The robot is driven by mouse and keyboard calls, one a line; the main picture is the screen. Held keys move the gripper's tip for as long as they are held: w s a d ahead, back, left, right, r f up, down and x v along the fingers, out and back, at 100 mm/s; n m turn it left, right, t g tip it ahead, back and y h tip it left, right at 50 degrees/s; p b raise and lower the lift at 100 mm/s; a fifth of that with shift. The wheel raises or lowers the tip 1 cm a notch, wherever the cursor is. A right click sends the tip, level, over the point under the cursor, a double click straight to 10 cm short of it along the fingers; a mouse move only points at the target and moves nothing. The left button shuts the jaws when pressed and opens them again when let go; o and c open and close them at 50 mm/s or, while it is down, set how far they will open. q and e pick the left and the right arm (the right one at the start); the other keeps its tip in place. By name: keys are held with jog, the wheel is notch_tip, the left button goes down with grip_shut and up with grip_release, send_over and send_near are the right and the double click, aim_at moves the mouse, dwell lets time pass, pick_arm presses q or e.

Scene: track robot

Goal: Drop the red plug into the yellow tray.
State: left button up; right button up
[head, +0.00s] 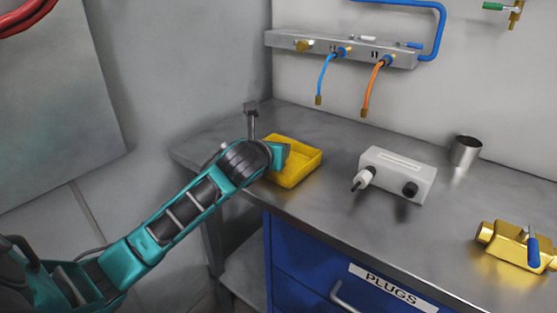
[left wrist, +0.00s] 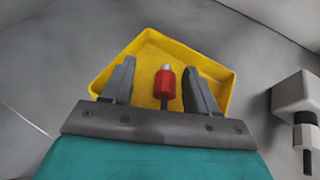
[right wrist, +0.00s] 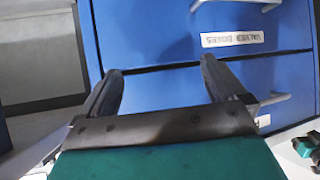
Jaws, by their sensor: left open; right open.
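The yellow tray (head: 312,165) sits on the metal bench near its left end. It also shows in the left wrist view (left wrist: 205,59), below my left gripper (left wrist: 158,66). That gripper is open, its two fingers apart over the tray. In the head view my left arm hides the plug and part of the tray. My right gripper (right wrist: 161,66) is open and empty, facing blue drawers.
A white box (head: 398,172) with a white plug and a black knob stands right of the tray. A metal cup (head: 466,151) and a brass valve (head: 515,243) with a blue handle are further right. Blue drawers (right wrist: 160,95) front the right gripper.

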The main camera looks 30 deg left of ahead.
pick_arm(q)
jog(key=p+v, duration=0.2)
jog(key=v, duration=1.1)
pick_arm(e)
jog(key=shift+s+d+r+h, duration=0.3)
jog(key=shift+d+r, duration=0.1)
jog(key=shift+d, duration=0.1)
pick_arm(q)
jog(key=shift+w, duration=0.1)
jog(key=s+d+f+n+g+h, duration=0.2)
jog(key=s+d+f+n+g, duration=0.3)
jog(key=s+f+n, duration=0.75)
jog(key=s+d+f+n+g+h, duration=0.2)
jog(key=s+d+f+n+g, duration=0.4)
jog(key=n, duration=1.1)
jog(key=w+d+f+t+h+p, duration=0.2)
jog(key=w+f+t, duration=0.4)
jog(key=f+t, duration=0.2)
jog(key=shift+f+t, duration=0.4)
jog(key=shift+t, duration=0.1)
pick_arm(e)
notch_tip(320, 180, up, 2)
jog(key=shift+d+r, duration=0.1)
